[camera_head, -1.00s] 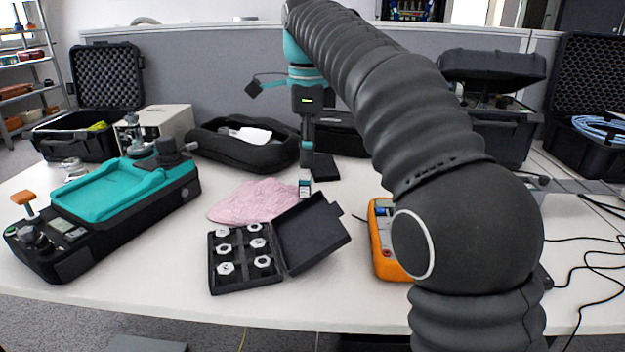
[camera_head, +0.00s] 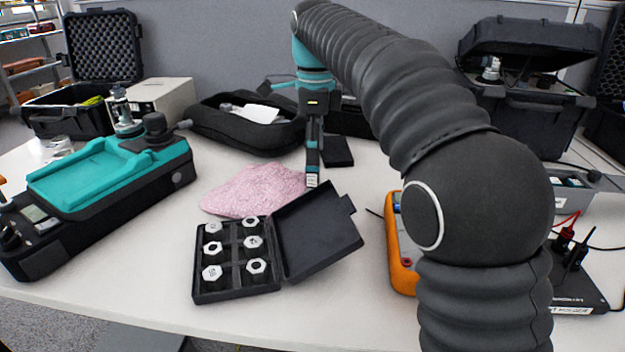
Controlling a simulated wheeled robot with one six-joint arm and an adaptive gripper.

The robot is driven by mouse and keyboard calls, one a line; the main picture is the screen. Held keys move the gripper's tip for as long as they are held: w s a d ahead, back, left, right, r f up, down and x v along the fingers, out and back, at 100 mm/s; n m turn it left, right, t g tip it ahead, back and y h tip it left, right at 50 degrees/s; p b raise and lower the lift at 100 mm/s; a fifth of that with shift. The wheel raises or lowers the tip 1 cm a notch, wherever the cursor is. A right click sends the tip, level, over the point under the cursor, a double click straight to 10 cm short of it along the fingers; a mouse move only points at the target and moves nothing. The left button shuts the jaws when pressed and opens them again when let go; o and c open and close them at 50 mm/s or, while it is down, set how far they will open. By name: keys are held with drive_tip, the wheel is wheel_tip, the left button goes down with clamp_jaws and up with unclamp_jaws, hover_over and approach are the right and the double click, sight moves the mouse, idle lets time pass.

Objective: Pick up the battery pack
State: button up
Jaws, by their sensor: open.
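No item is clearly marked as the battery pack. A flat dark block (camera_head: 338,151) lies on the table just right of my gripper and may be it. A small dark and teal item with a white label (camera_head: 312,181) stands in front of my gripper, at the right edge of a pink cloth. My gripper (camera_head: 313,142) points down at the far middle of the table, open, its fingers seen edge-on. The small item overlaps the fingertips in this view, so I cannot tell whether they touch it.
The pink cloth (camera_head: 255,190) lies left of the gripper. An open black case of hex nuts (camera_head: 236,290) stands nearer, and an orange meter (camera_head: 401,275) sits partly behind my arm. A black pouch (camera_head: 215,135) lies behind. A teal-topped device (camera_head: 70,235) fills the left.

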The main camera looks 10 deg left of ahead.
sight(313, 172)
drive_tip(key=shift+w+a+f+b, duration=0.15)
drive_tip(key=shift+f+b, duration=0.2)
drive_tip(key=shift+f, duration=1.25)
drive_tip(key=shift+s+a+f+b, duration=0.1)
drive_tip(key=shift+f+b, duration=0.25)
drive_tip(key=shift+f, duration=1.2)
clamp_jaws()
